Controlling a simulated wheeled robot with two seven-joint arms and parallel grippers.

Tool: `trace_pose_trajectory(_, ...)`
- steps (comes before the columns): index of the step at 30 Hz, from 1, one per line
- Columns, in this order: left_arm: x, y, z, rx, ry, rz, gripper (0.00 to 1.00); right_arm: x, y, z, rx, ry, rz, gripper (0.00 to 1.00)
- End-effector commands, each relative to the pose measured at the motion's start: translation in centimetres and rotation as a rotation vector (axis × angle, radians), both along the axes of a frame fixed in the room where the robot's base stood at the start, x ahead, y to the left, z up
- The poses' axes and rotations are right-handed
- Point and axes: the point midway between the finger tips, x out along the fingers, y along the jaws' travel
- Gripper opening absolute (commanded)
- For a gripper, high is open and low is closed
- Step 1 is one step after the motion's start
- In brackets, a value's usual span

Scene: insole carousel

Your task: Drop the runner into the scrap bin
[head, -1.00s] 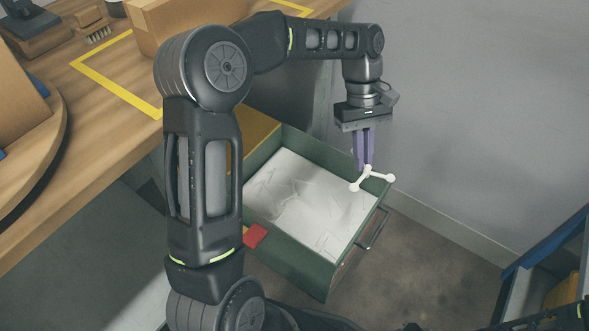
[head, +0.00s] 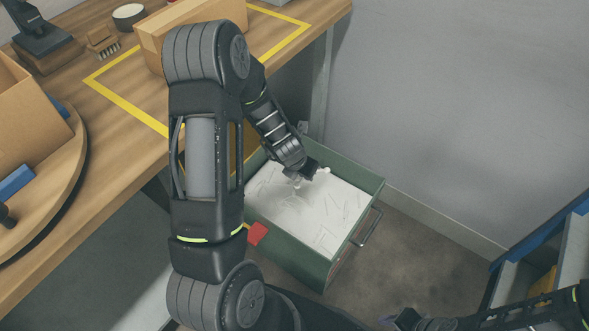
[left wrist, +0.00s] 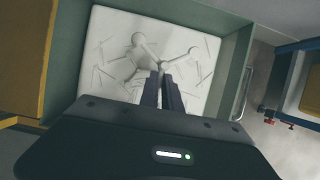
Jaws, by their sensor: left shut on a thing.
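The runner (head: 297,184) is a small white piece with thin arms ending in round knobs. My left gripper (head: 303,173) is shut on it and holds it over the scrap bin (head: 288,262), an open green drawer-like box. In the left wrist view the closed purple-grey fingers (left wrist: 160,82) meet the runner (left wrist: 158,65) near its middle, with two knobs showing beyond them. The bin floor behind it is white with several thin pale pieces. I cannot tell the exact height of the runner above that floor. My right gripper (head: 395,319) shows only partly at the bottom edge.
A wooden bench (head: 110,210) with a yellow taped outline and a cardboard box (head: 190,30) stands at left. A red tab (head: 258,234) sits on the bin's near left rim, and a metal handle (head: 368,228) on its right side. A blue-edged rack (head: 545,235) stands at right.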

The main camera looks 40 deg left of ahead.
Motion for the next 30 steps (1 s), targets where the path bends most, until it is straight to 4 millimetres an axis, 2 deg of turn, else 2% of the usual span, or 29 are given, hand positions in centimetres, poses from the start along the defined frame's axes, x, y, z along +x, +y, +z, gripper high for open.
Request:
trace_pose_trajectory(3, -1.4, 1.6, -0.4, -0.001, 0.0, 0.102, 0.0, 0.0, 0.0, 0.4, 0.0, 0.001, 0.0, 0.36)
trace_pose_trajectory(6, -1.8, 2.1, -0.5, 0.0, -0.002, 0.142, 0.0, 0.0, 0.0, 0.5, 0.0, 0.001, 0.0, 0.36)
trace_pose_trajectory(18, -1.8, 2.2, -0.8, 0.0, -0.004, 0.147, 0.0, 0.0, 0.0, 0.2, 0.0, 0.001, 0.0, 0.36)
trace_pose_trajectory(23, -1.8, 2.2, -1.8, 0.0, -0.004, 0.147, 0.0, 0.0, 0.0, -0.7, 0.0, 0.001, -0.001, 0.36)
trace_pose_trajectory(30, -1.8, 2.2, -4.7, 0.001, -0.003, 0.146, 0.0, 0.0, 0.0, -3.2, 0.0, 0.002, -0.002, 0.36)
